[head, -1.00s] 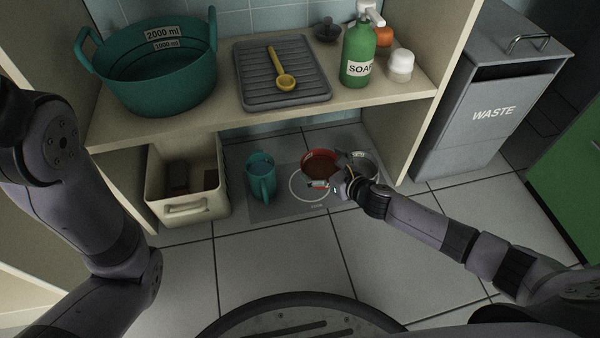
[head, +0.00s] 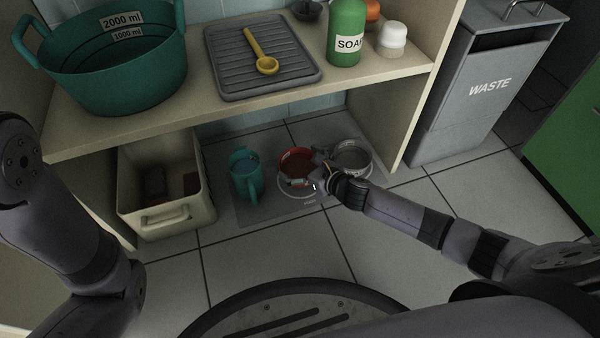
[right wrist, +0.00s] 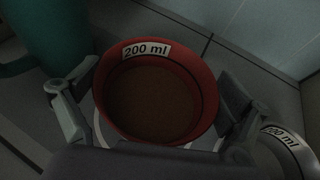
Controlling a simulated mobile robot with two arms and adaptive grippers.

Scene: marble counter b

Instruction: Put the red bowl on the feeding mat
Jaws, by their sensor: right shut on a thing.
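The red bowl (head: 294,163), marked 200 ml and brown inside, is in my right gripper (head: 317,173). In the right wrist view the bowl (right wrist: 157,97) sits between the two fingers (right wrist: 153,112), which are shut on it. The grey feeding mat (head: 262,213) lies on the floor under the shelf. Its white ring shows partly around and below the bowl. I cannot tell whether the bowl's base touches the mat. My left arm shows at the left of the head view, but its gripper is out of frame.
A teal jug (head: 246,178) stands left of the bowl, and a grey metal bowl (head: 352,160) stands close on its right. A cream bin (head: 188,214) is farther left. The shelf (head: 390,75) overhangs behind. Open floor tiles (head: 270,250) lie in front.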

